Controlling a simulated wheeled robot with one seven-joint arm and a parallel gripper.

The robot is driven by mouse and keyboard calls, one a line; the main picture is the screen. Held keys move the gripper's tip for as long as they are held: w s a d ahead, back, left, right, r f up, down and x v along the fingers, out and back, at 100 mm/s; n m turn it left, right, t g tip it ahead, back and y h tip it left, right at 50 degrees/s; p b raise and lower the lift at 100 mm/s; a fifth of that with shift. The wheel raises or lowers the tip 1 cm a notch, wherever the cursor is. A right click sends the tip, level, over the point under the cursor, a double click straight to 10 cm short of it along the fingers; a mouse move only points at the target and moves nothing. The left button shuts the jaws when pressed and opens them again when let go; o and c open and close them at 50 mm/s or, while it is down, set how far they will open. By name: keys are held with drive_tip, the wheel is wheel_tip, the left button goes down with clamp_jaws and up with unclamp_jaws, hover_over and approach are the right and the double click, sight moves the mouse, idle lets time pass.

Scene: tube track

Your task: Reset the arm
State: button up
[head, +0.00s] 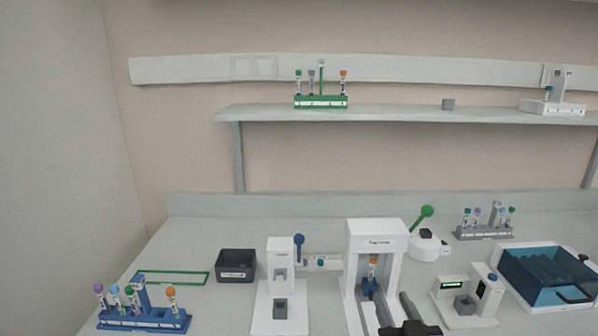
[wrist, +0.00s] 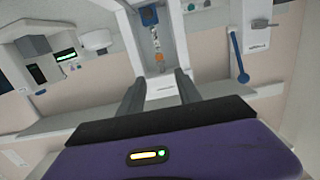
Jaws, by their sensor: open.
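My gripper (head: 392,298) shows at the bottom of the head view, in front of the white frame-shaped device (head: 376,229). In the wrist view its two dark fingers (wrist: 158,82) stand apart with nothing between them. An orange-capped tube (head: 372,264) stands upright in a blue holder inside the device. The tube's orange cap also shows in the wrist view (wrist: 159,57), beyond the fingertips. The lower part of the device is partly hidden behind my gripper.
A blue rack (head: 145,321) with several tubes stands front left, near a dark box (head: 236,265). A white machine with a blue lever (head: 299,241) stands left of the device. A small display machine (head: 466,303) and blue-lidded box (head: 548,275) are at right. A shelf (head: 400,113) hangs above.

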drive_tip(key=s+f+g, duration=0.1)
drive_tip(key=s+f, duration=0.1)
drive_tip(key=s, duration=2.1)
drive_tip(key=s+f+g, duration=0.1)
drive_tip(key=s+f, duration=0.1)
drive_tip(key=s, duration=2)
drive_tip(key=shift+s+f, duration=0.35)
